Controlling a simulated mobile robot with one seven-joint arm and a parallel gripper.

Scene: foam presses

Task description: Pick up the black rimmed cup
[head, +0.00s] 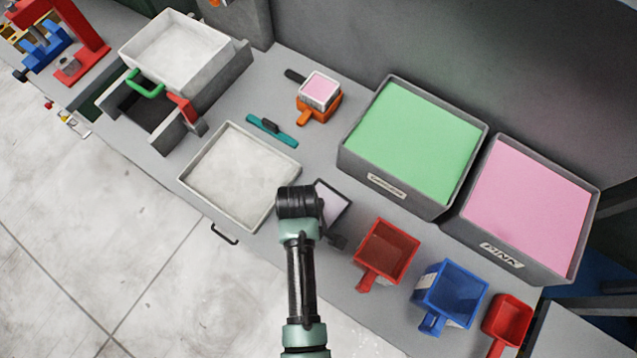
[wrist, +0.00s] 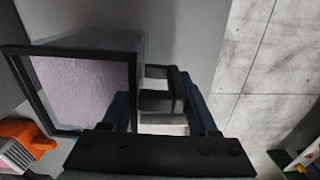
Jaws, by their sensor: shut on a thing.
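The black rimmed cup (head: 334,201) is on or just above the bench, right of the shallow white tray, partly hidden by my arm. In the wrist view the cup's square black rim (wrist: 131,72) surrounds a pale pinkish inside. My gripper (wrist: 162,108) is shut on the cup's dark handle, which shows between the fingers. I cannot tell whether the cup is clear of the bench.
The white tray (head: 197,199) lies close on the left. Red (head: 386,246) and blue (head: 450,290) scoops stand to the right. Large green-filled (head: 344,153) and pink-filled (head: 596,215) bins stand behind. An orange scoop (head: 318,111) and a teal-handled tool (head: 272,131) lie farther back.

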